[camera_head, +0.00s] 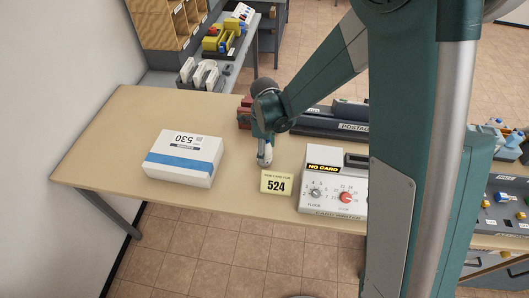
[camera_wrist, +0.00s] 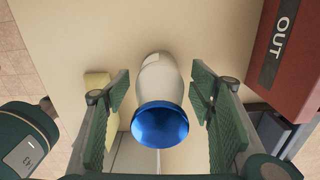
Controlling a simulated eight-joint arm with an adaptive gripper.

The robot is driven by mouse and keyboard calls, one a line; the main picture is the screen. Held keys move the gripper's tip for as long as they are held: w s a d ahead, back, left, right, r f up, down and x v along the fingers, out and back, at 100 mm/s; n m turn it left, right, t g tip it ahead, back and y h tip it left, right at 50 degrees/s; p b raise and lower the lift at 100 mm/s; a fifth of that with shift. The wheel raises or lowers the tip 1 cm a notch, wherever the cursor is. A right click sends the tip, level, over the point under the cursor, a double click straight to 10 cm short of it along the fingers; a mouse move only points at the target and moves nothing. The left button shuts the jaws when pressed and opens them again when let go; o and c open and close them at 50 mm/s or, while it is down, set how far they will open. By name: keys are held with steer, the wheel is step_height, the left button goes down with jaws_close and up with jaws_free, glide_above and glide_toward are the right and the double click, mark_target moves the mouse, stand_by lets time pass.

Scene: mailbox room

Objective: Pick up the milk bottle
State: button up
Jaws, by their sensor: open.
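The milk bottle has a white body (camera_wrist: 160,72) and a blue cap (camera_wrist: 160,125) in the wrist view. It stands on the tan table between the two green-padded fingers of my gripper (camera_wrist: 161,88), with a visible gap on both sides. My gripper is open. In the head view my gripper (camera_head: 266,132) is low over the middle of the table. A small white part of the bottle (camera_head: 266,155) shows beneath it, and the rest is hidden by the gripper.
A white and blue 530 box (camera_head: 184,158) lies to the left. A red OUT tray (camera_wrist: 285,55) is close by in the wrist view. The table's left end (camera_head: 105,145) is clear.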

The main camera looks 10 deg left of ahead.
steer(key=shift+f, duration=0.65)
steer(key=c, duration=1.3)
steer(key=shift+r, duration=0.1)
steer(key=shift+r, duration=4.95)
